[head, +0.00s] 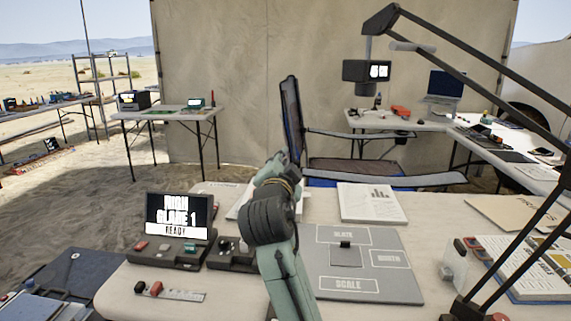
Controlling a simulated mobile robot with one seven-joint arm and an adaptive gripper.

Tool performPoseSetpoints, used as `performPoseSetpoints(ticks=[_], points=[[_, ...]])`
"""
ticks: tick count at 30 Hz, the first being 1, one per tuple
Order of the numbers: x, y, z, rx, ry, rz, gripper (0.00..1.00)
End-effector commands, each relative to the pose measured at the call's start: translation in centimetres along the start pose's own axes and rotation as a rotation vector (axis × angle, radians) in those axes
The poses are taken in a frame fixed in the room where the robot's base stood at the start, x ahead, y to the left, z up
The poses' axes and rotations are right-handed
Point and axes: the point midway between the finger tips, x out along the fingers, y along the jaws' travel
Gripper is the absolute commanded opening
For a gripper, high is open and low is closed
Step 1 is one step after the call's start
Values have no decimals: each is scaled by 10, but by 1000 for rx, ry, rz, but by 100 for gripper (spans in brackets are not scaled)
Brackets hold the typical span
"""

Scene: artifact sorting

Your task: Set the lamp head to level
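The lower bars run down to a dark base on the table at the lower right. My arm rises from the bottom middle. My gripper (277,168) is at its far end, over the table's back edge, well below and left of the lamp head. Its fingers are hidden or too small to read, and I see nothing held.
A chair (292,125) stands behind. The lamp's bars cross the right side. The space above the mat is open.

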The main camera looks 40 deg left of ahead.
Motion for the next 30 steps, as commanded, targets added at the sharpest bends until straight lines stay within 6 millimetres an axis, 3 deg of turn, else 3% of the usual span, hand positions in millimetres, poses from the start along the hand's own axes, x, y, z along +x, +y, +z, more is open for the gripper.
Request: performPoseSetpoints(ticks=[5,18,30], points=[[0,0,0,0,0,0,28],[0,0,0,0,0,0,0],[0,0,0,0,1,-1,0]])
